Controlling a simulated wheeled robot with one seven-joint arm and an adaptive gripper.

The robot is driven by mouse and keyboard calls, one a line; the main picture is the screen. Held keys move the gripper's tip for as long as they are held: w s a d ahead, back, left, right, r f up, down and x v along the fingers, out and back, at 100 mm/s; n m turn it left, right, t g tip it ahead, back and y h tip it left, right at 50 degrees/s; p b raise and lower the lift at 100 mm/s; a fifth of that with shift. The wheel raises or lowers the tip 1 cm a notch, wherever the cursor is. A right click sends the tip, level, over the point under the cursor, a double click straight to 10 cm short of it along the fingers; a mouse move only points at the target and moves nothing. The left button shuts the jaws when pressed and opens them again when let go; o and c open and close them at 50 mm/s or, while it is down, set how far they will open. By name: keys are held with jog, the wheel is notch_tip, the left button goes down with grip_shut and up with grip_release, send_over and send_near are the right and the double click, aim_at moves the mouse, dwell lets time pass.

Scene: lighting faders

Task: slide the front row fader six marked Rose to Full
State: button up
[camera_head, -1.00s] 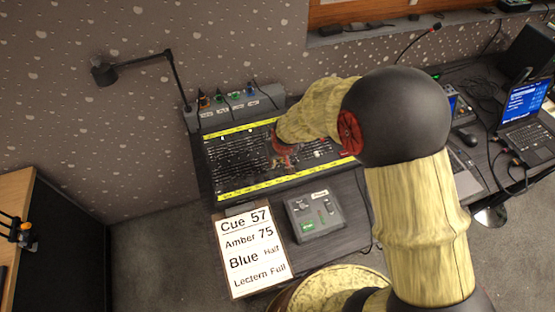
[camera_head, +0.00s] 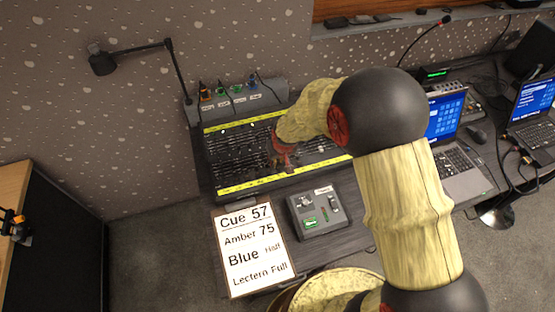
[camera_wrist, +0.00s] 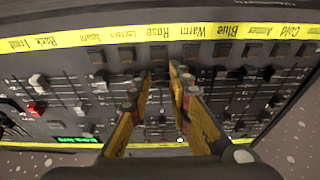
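The lighting desk (camera_head: 213,183) lies on the table with yellow label strips along its near and far edges. In the wrist view the strip shows upside down, with the Rose label (camera_wrist: 160,31) between Lectern and Warm. In the head view my gripper (camera_head: 282,160) is low over the desk's near half.
A cue card (camera_head: 250,250) and a small grey box (camera_head: 319,212) lie in front of the desk. A lamp (camera_head: 103,63) stands behind left.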

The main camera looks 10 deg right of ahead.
jog(key=shift+c, duration=0.4)
jog(key=c, duration=0.4)
grip_shut()
jog(key=shift+w+a+r, duration=0.1)
jog(key=shift+w+a, duration=0.1)
jog(key=shift+w, duration=0.8)
jog(key=shift+w+a+r, duration=0.1)
jog(key=shift+w+a, duration=0.1)
jog(key=shift+w, duration=0.75)
jog(key=shift+w+a+r, duration=0.1)
jog(key=shift+w+a, duration=0.1)
jog(key=shift+w, duration=0.8)
jog(key=shift+o, duration=2.3)
grip_release()
